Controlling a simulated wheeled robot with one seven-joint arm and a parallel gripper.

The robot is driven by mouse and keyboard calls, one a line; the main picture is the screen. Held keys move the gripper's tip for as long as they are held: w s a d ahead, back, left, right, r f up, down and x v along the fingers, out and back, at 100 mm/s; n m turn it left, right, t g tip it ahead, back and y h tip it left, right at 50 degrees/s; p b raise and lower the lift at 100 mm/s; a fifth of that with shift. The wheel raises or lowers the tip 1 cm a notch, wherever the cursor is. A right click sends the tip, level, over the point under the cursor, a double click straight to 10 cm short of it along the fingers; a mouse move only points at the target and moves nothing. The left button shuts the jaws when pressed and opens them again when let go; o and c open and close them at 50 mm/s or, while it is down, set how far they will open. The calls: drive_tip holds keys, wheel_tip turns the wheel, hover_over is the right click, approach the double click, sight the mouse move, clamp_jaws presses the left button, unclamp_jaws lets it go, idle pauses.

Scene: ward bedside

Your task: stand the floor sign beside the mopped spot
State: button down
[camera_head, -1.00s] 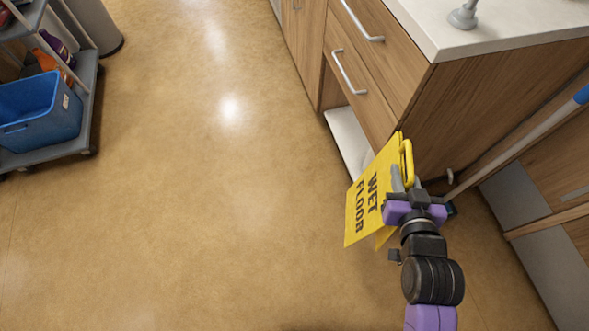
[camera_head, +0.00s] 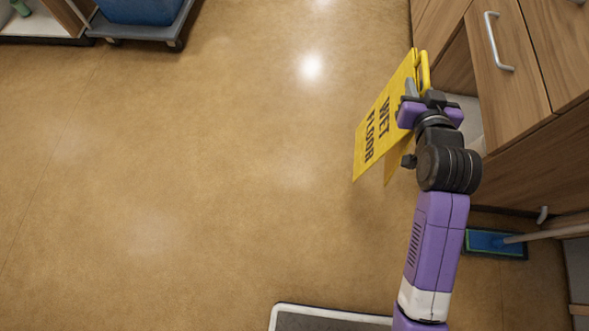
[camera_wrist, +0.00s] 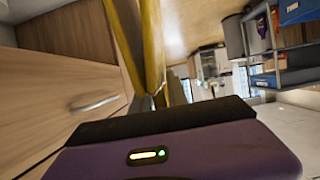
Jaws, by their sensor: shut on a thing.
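The yellow floor sign (camera_head: 384,122) reads WET FLOOR and hangs tilted from my gripper (camera_head: 412,97). My gripper is shut on it near its top edge and handle, on the right side of the head view. The sign's two panels are slightly apart at the bottom. The floor (camera_head: 200,150) has a bright glare and faint pale sheens; I cannot tell which patch is the mopped spot.
A wooden drawer cabinet (camera_head: 497,95) stands close right of the sign. A blue mop head (camera_head: 487,243) lies at lower right, its handle running right. A cart (camera_head: 165,28) with a blue bin (camera_head: 140,8) is at upper left. The middle and left floor is clear.

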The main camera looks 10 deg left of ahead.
sight(417, 65)
drive_tip(key=shift+w+r, duration=0.5)
drive_tip(key=shift+w, duration=0.25)
drive_tip(key=shift+w+r, duration=0.45)
drive_tip(key=shift+w, duration=0.25)
wheel_tip(417, 65, down, 20)
drive_tip(key=b, duration=0.9)
drive_tip(key=shift+b, duration=0.3)
drive_tip(key=c, duration=1.3)
unclamp_jaws()
drive_tip(key=shift+f, duration=0.2)
drive_tip(key=shift+r, duration=0.1)
